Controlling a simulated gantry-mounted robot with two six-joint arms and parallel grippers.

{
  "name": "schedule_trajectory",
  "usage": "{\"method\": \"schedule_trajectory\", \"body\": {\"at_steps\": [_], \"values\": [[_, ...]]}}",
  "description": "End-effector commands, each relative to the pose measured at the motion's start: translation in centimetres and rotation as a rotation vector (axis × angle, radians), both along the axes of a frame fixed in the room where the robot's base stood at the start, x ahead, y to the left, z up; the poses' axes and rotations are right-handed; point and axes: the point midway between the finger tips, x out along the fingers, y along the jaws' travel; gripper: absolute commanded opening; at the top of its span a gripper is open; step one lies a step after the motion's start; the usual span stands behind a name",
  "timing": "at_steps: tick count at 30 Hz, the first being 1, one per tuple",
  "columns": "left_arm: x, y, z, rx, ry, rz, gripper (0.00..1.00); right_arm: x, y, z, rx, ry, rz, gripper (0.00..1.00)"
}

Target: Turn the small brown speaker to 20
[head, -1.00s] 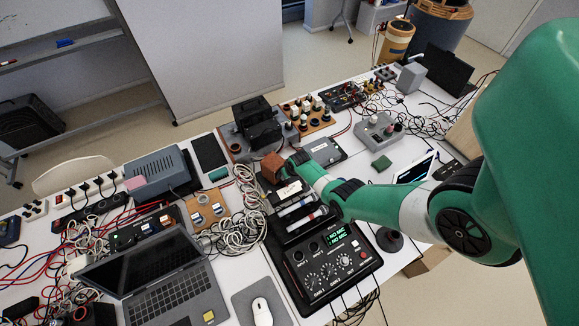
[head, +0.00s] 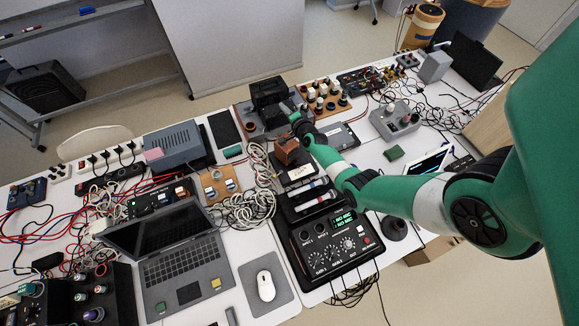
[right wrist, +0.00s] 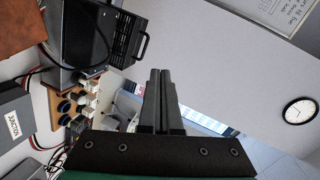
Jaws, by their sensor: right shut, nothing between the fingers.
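The small brown speaker (head: 286,153) is a brown box just behind the black mixer-like console, near the middle of the head view. My right arm partly covers its right side. My right gripper (head: 289,108) reaches past the speaker's far right side, with its fingers towards the black device behind. In the right wrist view the fingers (right wrist: 161,88) are closed together and empty, pointing away from the table. A brown surface, likely the speaker (right wrist: 22,25), fills the top left corner, apart from the fingers. My left gripper is not in view.
The console (head: 328,245) with dials and a green display stands in front of the speaker. A black device (head: 268,97) stands behind it. A laptop (head: 180,255), a mouse (head: 265,286) and tangled white cables (head: 245,207) crowd the left. A grey box (head: 396,122) stands right.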

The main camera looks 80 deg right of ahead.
Motion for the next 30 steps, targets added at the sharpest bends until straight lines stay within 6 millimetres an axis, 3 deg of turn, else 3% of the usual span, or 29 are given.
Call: {"method": "schedule_trajectory", "body": {"at_steps": [3,6,8,11,12,15,19,21,24,30], "values": [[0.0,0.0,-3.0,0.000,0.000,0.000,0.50,-2.5,-4.1,4.9,0.036,-0.601,-0.312,0.00],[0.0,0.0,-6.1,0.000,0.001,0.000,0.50,-7.2,-5.9,5.4,0.073,-1.094,-0.594,0.00],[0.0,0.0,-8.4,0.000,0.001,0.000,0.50,-10.1,-5.8,3.5,0.092,-1.364,-0.780,0.00],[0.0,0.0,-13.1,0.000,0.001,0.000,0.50,-13.3,-3.1,-3.1,0.113,-1.742,-1.134,0.00],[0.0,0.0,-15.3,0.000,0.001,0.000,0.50,-13.7,-1.1,-6.7,0.118,-1.854,-1.295,0.00],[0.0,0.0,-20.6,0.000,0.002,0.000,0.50,-11.8,5.1,-14.1,0.142,-1.970,-1.651,0.00],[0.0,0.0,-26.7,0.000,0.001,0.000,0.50,-6.3,11.3,-20.2,0.289,-1.901,-1.885,0.00],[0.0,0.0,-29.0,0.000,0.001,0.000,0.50,-3.2,12.6,-21.3,0.387,-1.891,-1.870,0.00],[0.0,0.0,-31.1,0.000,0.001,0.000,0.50,-0.6,13.9,-21.8,0.456,-1.897,-1.825,0.00],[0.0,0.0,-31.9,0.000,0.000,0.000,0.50,0.9,15.1,-22.1,0.499,-1.887,-1.795,0.00]]}}
